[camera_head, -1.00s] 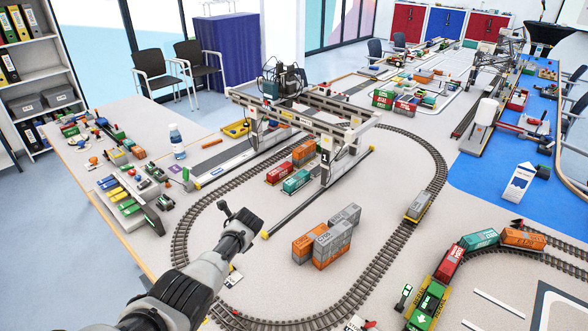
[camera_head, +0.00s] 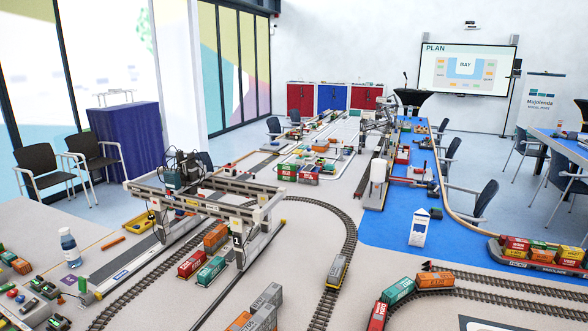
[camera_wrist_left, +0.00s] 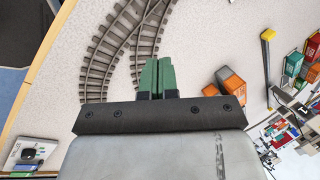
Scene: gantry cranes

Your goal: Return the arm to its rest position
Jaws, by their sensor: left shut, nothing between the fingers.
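My left gripper (camera_wrist_left: 158,76) shows in the left wrist view. Its two green fingers are together with nothing between them, above the grey tabletop and curved track (camera_wrist_left: 103,68). Orange containers (camera_wrist_left: 230,85) lie to the right of the fingers there, apart from them. In the head view neither arm shows. The gantry crane (camera_head: 205,190) stands over a red container (camera_head: 192,264) and a teal container (camera_head: 211,270) on the table. My right gripper is in no view.
A toy track (camera_head: 345,215) curves across the table. Grey and orange containers (camera_head: 262,308) stand at the front. A bottle (camera_head: 70,248) stands at the left. Bare table lies between crane and track.

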